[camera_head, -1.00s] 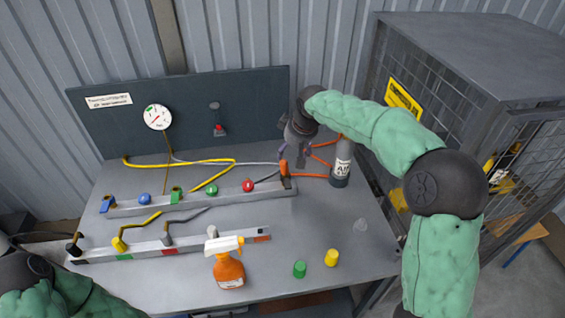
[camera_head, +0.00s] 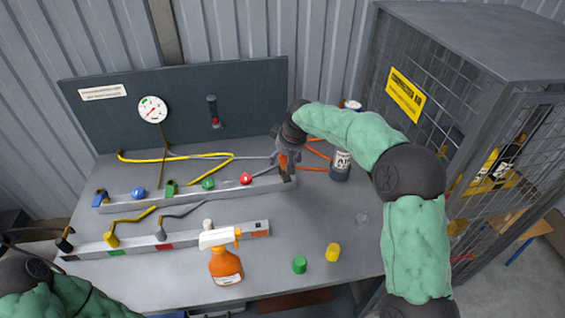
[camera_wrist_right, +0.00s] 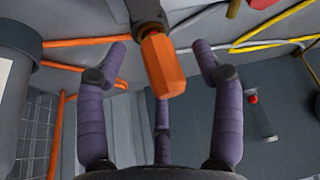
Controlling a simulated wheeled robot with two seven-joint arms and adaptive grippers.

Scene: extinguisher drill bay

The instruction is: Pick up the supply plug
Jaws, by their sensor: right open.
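The supply plug appears to be the orange faceted plug (camera_wrist_right: 164,64) with a dark collar. In the head view, the orange plug (camera_head: 283,161) is at the right end of the rear rail (camera_head: 240,190), partly covered by my right gripper (camera_head: 286,153). In the right wrist view, my open right gripper (camera_wrist_right: 160,50) has purple fingers on both sides of the plug, with visible gaps and no clear contact. My left arm shows at the lower left, but its gripper is not in view.
A grey air cylinder (camera_head: 341,164) and orange hoses (camera_head: 315,153) are close to the right gripper. The rear rail carries blue, green and red knobs. A spray bottle (camera_head: 226,265), green cap (camera_head: 299,264) and yellow cap (camera_head: 333,252) stand in front. A mesh cage (camera_head: 455,110) stands right.

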